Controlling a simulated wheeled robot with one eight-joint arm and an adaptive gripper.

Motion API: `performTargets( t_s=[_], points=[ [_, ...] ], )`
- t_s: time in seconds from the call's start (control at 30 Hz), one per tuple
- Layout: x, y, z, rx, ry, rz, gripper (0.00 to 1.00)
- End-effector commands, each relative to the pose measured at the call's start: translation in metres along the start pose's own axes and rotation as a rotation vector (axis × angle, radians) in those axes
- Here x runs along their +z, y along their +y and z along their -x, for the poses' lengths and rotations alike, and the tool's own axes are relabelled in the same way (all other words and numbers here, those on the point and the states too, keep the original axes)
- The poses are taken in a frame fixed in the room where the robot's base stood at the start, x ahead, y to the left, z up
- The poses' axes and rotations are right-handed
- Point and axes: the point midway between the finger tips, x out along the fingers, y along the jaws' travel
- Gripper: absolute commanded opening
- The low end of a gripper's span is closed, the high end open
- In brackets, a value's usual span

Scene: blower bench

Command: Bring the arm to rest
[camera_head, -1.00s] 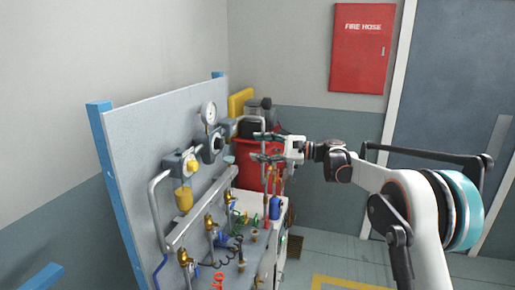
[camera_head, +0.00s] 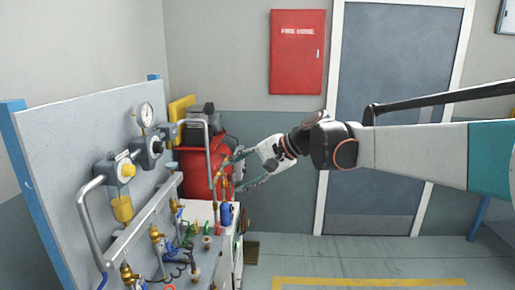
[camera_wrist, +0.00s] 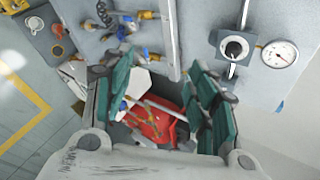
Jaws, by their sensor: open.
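My gripper (camera_head: 236,172) is in the middle of the head view, at the end of my outstretched arm. It points left toward the blower bench, in front of a red container (camera_head: 196,165). Its green fingers are spread apart. In the wrist view the two fingers of my gripper (camera_wrist: 160,105) are wide apart with nothing held between them. The red container (camera_wrist: 155,122) shows beyond the gap, with some thin rods in front of it. Whether the fingers touch anything nearby cannot be told.
The grey panel (camera_head: 75,145) with a pressure gauge (camera_head: 145,114), pipes and brass valves stands at left. A bench top (camera_head: 200,215) holds several small parts, including a blue bottle (camera_head: 226,214). A red fire hose cabinet (camera_head: 297,52) and a door (camera_head: 385,120) are behind. The right floor is clear.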

Motion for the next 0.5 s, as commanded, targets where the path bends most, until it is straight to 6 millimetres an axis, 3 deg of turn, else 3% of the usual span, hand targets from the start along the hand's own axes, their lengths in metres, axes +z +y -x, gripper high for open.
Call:
performTargets(
  t_s=[0.5],
  points=[
    [0.066,0.186,0.094,0.339,0.299,0.391,0.53]
  ],
)
